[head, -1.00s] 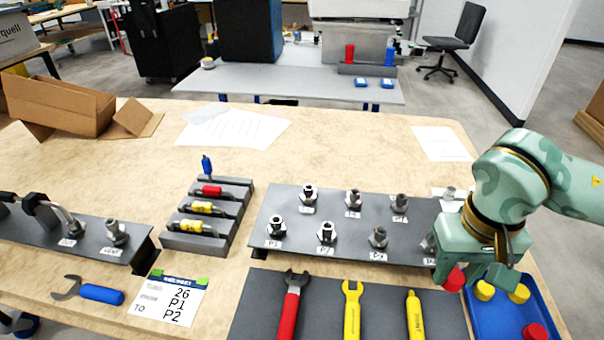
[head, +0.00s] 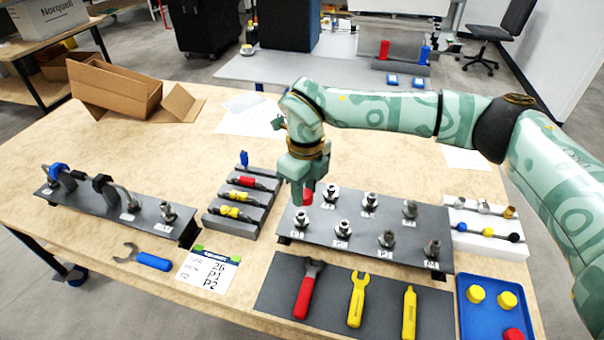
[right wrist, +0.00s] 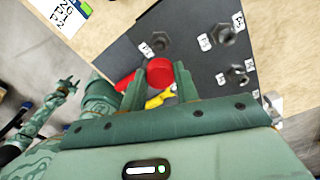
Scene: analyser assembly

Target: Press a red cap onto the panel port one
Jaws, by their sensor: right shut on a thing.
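My right gripper (head: 302,196) is shut on a red cap (head: 307,197), held above the near-left part of the dark port panel (head: 375,238). Panel port one (head: 300,219), with the P1 label, stands just below the gripper; cap and port look apart. In the right wrist view the cap (right wrist: 159,72) sits between the two fingertips (right wrist: 158,80), and a labelled port (right wrist: 160,41) lies just beyond it. A green gripper, seemingly my left one (right wrist: 67,87), shows small at the left of that view.
Other metal ports stand close by on the panel. A blue tray (head: 466,310) with yellow and red caps is at front right. A dark mat (head: 330,300) with wrenches lies in front. A grey rack (head: 240,210) is left of the panel, a white rack (head: 485,243) right.

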